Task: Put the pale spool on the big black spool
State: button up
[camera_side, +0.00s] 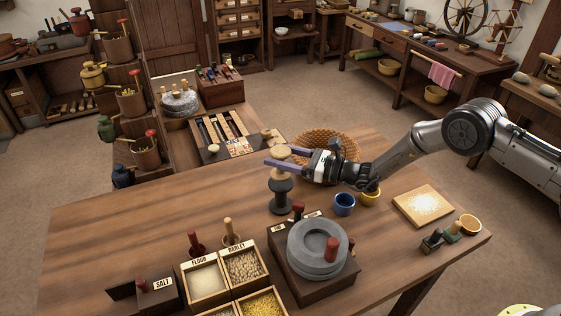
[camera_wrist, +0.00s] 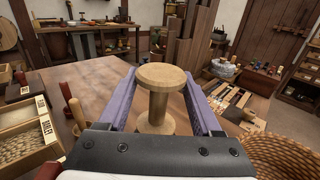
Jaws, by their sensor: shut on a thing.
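The pale spool (camera_side: 281,152) is a light wooden spool with a wide top disc, upright between the purple fingers of my gripper (camera_side: 269,155). The big black spool (camera_side: 281,198) stands upright on the table directly under it in the side view. The pale spool's lower disc is at or just above the black spool's top; I cannot tell if they touch. In the wrist view the pale spool (camera_wrist: 158,76) stands between both fingers, its narrow middle and lower disc showing. My gripper is shut on it. The black spool is hidden in the wrist view.
A grey quern stone (camera_side: 316,250) on a dark box stands in front. Grain boxes (camera_side: 207,280) with labels are at front left. A blue cup (camera_side: 344,205) stands right of the black spool, and a wicker basket (camera_side: 340,138) behind my gripper. The table's left part is clear.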

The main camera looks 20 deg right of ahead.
jog(key=shift+f, duration=1)
jog(key=shift+f, duration=0.15)
jog(key=o, duration=1.4)
jog(key=shift+s+d, duration=0.15)
jog(key=shift+d, duration=0.05)
jog(key=v, duration=1.1)
jog(key=shift+s+d, duration=0.2)
jog(key=shift+s, duration=0.05)
jog(key=shift+r, duration=0.25)
